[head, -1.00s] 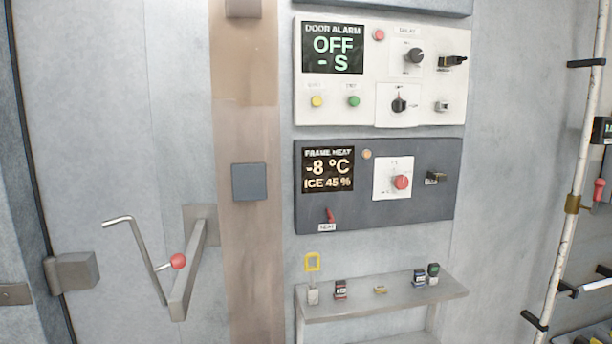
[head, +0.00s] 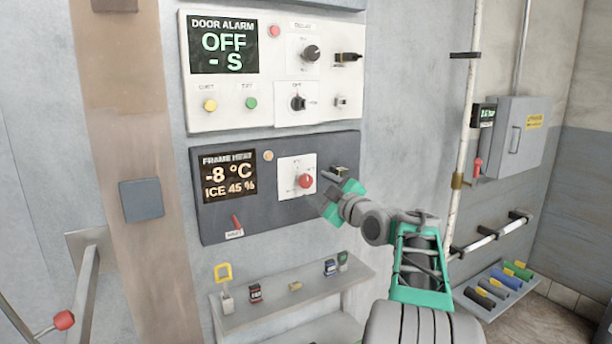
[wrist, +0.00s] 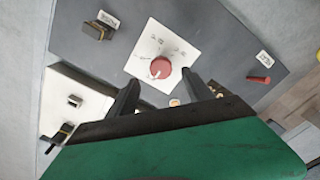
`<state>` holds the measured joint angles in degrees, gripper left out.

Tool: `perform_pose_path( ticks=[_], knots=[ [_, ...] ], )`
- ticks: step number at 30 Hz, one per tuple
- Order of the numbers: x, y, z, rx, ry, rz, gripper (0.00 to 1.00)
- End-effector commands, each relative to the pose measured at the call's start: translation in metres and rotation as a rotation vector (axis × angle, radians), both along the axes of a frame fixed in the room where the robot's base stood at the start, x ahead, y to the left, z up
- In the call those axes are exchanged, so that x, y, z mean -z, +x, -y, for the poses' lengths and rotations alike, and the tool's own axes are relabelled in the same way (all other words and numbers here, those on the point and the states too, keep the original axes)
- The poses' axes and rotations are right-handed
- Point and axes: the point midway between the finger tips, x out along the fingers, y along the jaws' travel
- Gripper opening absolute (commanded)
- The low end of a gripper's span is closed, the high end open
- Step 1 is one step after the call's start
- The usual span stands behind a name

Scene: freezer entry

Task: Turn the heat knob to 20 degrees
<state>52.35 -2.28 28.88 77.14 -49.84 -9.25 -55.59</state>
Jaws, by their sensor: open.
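The red heat knob (head: 305,181) sits on a white plate (head: 290,165) on the dark frame heat panel (head: 230,220). The panel's display (head: 229,176) reads -8 °C and ICE 45 %. My gripper (head: 335,192) is close to the panel, just right of the knob in the head view. In the wrist view the red knob (wrist: 161,68) shows just beyond and between the two dark fingers of my gripper (wrist: 160,88). The fingers are spread apart and hold nothing. I cannot tell how far the fingertips are from the panel.
The white door alarm panel (head: 235,110) is above, its display reading OFF. A red lever (head: 236,222) is at the frame heat panel's lower left. A shelf (head: 270,307) with small items, including a yellow-looped padlock (head: 225,285), is below. A vertical pipe (head: 466,110) stands right.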

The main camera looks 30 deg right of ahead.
Motion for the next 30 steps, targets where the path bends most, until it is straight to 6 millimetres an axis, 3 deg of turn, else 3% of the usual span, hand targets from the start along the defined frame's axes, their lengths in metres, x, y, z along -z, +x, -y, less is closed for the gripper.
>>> perform_pose_path(
  ticks=[6, 12, 20, 30],
  knots=[
    [-0.002, 0.042, 0.001, -0.001, 0.004, -0.005, 0.59],
    [-0.001, 0.066, 0.003, 0.001, 0.002, -0.003, 0.59],
    [0.001, 0.068, 0.004, 0.003, 0.002, -0.004, 0.59],
    [0.001, 0.068, 0.003, 0.002, 0.002, -0.005, 0.32]
  ],
)
